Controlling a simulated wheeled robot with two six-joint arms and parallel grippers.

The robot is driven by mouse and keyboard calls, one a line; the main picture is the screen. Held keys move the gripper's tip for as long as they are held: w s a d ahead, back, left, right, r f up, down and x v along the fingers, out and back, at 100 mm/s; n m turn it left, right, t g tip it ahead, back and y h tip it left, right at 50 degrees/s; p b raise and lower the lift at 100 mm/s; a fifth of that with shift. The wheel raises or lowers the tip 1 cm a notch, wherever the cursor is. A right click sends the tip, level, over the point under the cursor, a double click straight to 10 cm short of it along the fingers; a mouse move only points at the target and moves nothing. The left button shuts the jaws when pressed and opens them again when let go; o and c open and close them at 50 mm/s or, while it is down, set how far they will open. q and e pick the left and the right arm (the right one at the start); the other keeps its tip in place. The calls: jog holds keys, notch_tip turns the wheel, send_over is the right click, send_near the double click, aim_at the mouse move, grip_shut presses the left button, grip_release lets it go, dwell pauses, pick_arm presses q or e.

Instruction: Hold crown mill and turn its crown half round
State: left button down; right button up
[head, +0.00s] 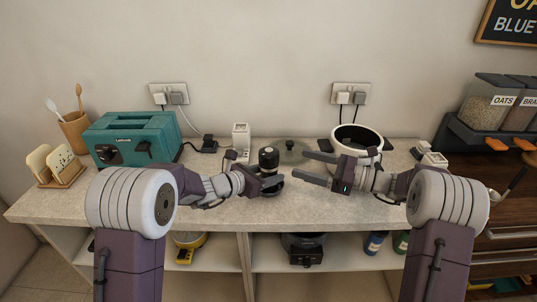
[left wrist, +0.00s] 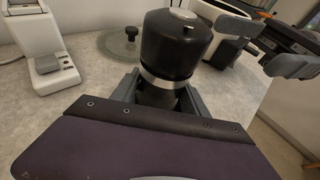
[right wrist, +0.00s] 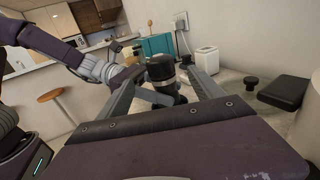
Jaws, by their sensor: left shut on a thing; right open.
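The crown mill (head: 268,160) is black with a silver band below its wide crown and stands upright near the middle of the counter. My left gripper (head: 268,180) is shut on its lower body, below the band. The left wrist view shows the black crown (left wrist: 176,46) above the fingers, with a small silver cap on top. My right gripper (head: 308,168) is open, to the right of the mill. In the right wrist view, the mill's crown (right wrist: 160,68) appears between and beyond the open fingers, which do not appear to touch it.
A glass lid (head: 290,150) lies behind the mill, and a white pot (head: 357,140) stands behind my right gripper. A white device (head: 241,137) stands behind my left gripper. A teal toaster (head: 130,138) is at the left. The counter's front strip (head: 330,212) is clear.

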aim_at(268, 154)
jog(key=x, duration=1.2)
jog(key=c, duration=1.4)
jog(key=shift+r+t, duration=0.1)
jog(key=shift+t, duration=0.3)
jog(key=shift+m+t+h, duration=2.6)
jog(key=shift+m+t, duration=0.1)
jog(key=shift+t, duration=0.4)
jog(key=shift+h, duration=0.3)
jog(key=shift+d+m+t, duration=0.1)
jog(key=shift+m+t, duration=0.3)
